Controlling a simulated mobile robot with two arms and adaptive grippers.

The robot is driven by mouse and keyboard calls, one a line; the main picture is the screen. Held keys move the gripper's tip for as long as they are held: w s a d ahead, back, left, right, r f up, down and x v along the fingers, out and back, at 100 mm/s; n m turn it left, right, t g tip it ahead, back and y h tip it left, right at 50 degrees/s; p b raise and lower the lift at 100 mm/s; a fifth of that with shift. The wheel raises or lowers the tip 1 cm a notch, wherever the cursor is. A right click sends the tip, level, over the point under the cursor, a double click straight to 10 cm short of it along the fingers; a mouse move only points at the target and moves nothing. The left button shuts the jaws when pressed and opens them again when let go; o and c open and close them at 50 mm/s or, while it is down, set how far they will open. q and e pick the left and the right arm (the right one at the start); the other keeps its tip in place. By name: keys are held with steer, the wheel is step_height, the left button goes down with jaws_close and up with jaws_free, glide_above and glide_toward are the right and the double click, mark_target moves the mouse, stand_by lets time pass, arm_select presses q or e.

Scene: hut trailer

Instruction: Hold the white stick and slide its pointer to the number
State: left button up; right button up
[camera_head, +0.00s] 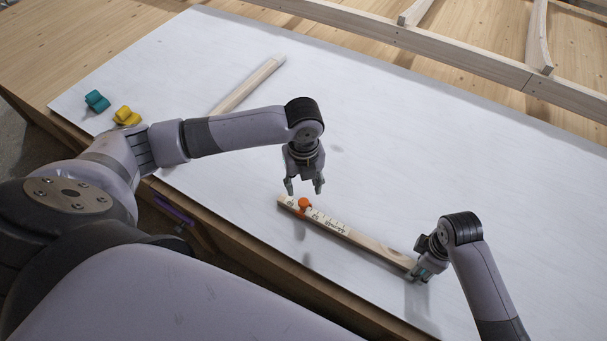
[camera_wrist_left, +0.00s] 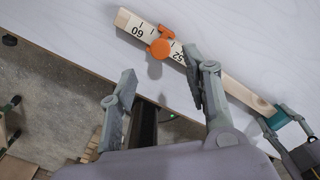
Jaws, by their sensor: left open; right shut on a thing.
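The stick (camera_head: 345,230) is pale with printed marks on a whitish strip and lies slantwise above the white table sheet. An orange pointer (camera_head: 304,204) sits on it near its left end. In the left wrist view the stick (camera_wrist_left: 230,86) shows the numbers 60 and 52, with the orange pointer (camera_wrist_left: 160,48) between them. My left gripper (camera_head: 304,190) is open and empty, just above the pointer; its two fingers also show in the left wrist view (camera_wrist_left: 160,82). My right gripper (camera_head: 418,273) is shut on the stick's right end, which it partly hides.
A teal clip (camera_head: 97,100) and a yellow clip (camera_head: 127,116) lie at the far left of the white sheet (camera_head: 400,130). A wooden bar (camera_head: 248,86) lies behind my left arm. A wooden frame (camera_head: 450,55) runs along the back right.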

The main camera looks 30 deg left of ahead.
arm_select(q)
steer(key=shift+r, duration=2.3)
arm_select(e)
steer(key=o, duration=1.4)
steer(key=shift+r, duration=0.15)
